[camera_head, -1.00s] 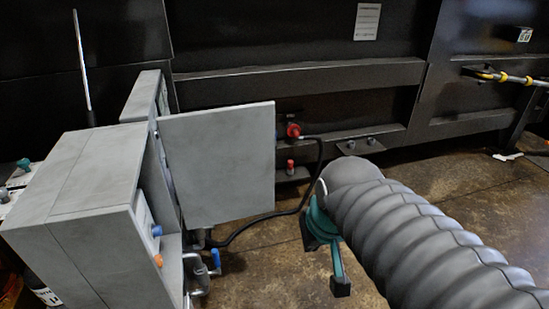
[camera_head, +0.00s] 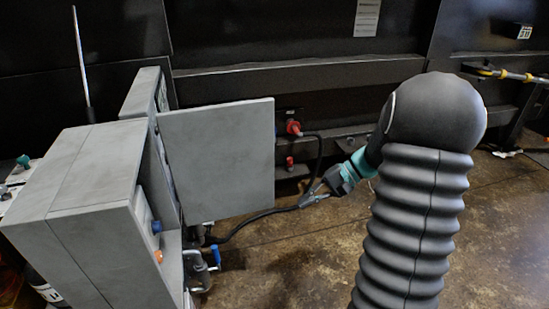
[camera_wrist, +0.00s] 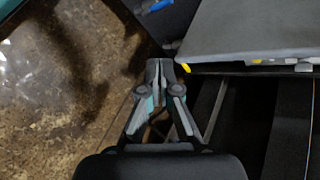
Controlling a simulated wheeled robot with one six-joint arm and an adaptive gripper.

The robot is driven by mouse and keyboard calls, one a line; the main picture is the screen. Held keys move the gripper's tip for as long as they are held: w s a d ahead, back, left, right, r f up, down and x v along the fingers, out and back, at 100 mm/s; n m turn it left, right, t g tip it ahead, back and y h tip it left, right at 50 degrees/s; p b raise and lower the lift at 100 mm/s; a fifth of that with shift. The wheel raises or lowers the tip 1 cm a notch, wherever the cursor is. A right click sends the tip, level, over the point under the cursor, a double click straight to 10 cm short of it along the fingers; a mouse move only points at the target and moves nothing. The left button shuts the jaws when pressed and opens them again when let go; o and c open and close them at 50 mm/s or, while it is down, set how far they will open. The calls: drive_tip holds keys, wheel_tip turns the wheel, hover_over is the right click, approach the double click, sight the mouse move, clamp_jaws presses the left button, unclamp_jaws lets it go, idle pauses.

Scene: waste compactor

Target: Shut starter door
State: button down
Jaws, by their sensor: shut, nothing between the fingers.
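The starter door (camera_head: 217,160) is a flat grey panel that stands open, swung out from the grey starter cabinet (camera_head: 95,215) at the left of the head view. My gripper (camera_head: 306,201) is to the right of the door's free edge, near its lower corner, with a visible gap in the head view. In the wrist view my gripper (camera_wrist: 160,65) is shut and empty. A grey panel that looks like the door (camera_wrist: 250,35) lies just ahead and to the right of the fingertips there. I cannot tell whether they touch.
A red connector (camera_head: 293,128) is on the dark compactor wall behind. A pipe with a blue valve handle (camera_head: 216,257) sits below the door. Brown floor (camera_head: 300,260) is clear in front.

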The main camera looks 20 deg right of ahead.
drive_tip(key=w+d+r+n+t+y, duration=0.35)
drive_tip(key=w+r+y, duration=0.25)
drive_tip(key=w+r, duration=0.3)
drive_tip(key=s+a+p, duration=0.1)
drive_tip(key=a, duration=0.8)
drive_tip(key=shift+s+a, duration=0.35)
drive_tip(key=shift+n, duration=0.25)
